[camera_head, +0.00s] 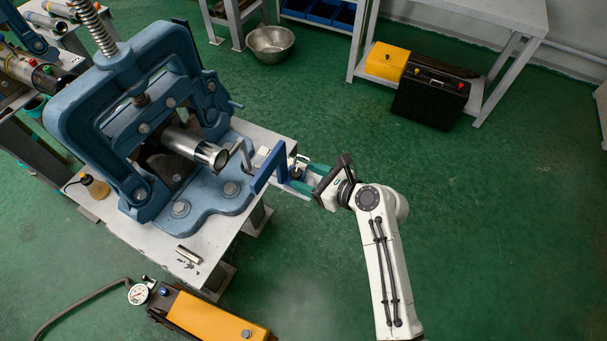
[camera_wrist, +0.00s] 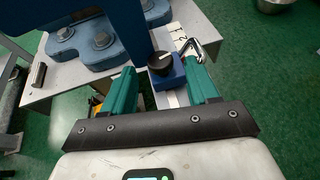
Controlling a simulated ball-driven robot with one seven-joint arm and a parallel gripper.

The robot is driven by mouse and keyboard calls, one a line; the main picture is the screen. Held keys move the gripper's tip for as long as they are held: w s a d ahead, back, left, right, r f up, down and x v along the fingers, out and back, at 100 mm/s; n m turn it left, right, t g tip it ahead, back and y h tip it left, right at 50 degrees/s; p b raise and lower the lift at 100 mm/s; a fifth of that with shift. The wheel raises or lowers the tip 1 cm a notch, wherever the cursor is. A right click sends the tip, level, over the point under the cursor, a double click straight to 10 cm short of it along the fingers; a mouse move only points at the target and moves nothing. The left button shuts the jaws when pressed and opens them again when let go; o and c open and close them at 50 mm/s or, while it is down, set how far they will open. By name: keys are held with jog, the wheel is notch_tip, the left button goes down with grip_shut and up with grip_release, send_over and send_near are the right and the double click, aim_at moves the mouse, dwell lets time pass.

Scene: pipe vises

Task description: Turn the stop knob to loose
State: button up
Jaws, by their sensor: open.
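The stop knob (camera_wrist: 161,63) is black with a pale pointer mark and sits on a small blue block (camera_wrist: 172,78) in the wrist view. Pale plates with small dark marks lie beside it, too small to read. My gripper (camera_wrist: 160,68) has teal fingers, spread apart on the left and right of the knob, with visible gaps; I cannot tell whether either touches it. In the head view my gripper (camera_head: 291,178) is at the right edge of the vise bench, by a blue upright bracket (camera_head: 268,168). The knob is hard to make out there.
The large blue pipe vise (camera_head: 80,95) holds a shiny pipe (camera_head: 190,146) on the bench (camera_head: 135,226). A bent metal rod (camera_wrist: 205,49) stands near my right finger. A yellow pump unit (camera_head: 215,316) is on the floor in front.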

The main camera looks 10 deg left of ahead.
aim_at(296, 175)
jog(key=shift+x, duration=1.05)
jog(key=c, duration=1)
